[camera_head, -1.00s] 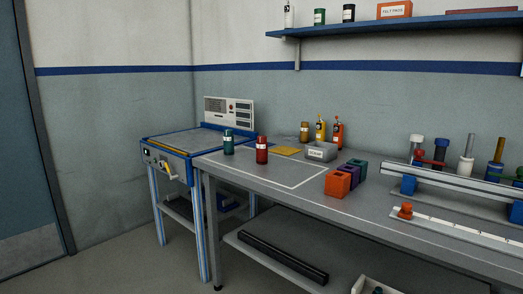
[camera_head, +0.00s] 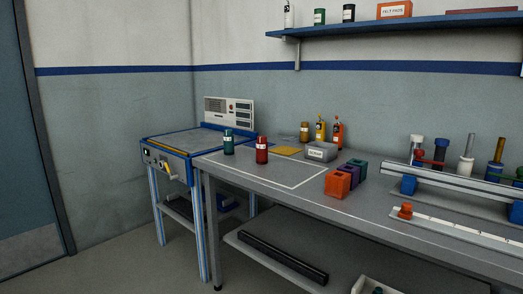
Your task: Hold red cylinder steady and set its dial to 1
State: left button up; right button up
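The red cylinder (camera_head: 262,150) stands upright near the left end of the grey workbench (camera_head: 290,190). It has a pale label band around its middle. A dial or its setting is too small to make out. A green cylinder (camera_head: 228,143) of similar shape stands to its left. Neither of my grippers shows in the head view.
A blue-framed test machine (camera_head: 180,141) adjoins the bench on the left. Behind the red cylinder are a yellow pad (camera_head: 286,150), a grey bin (camera_head: 320,152) and bottles (camera_head: 338,132). Coloured blocks (camera_head: 338,184) and a rail fixture (camera_head: 440,176) stand to the right. The bench front is clear.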

aim_at(260, 139)
jog(key=i+j+z, duration=0.1)
jog(key=z, duration=0.25)
jog(key=j+z, duration=1.05)
jog(key=j, duration=1.25)
jog(key=k+j+z, duration=0.1)
jog(key=j, duration=0.45)
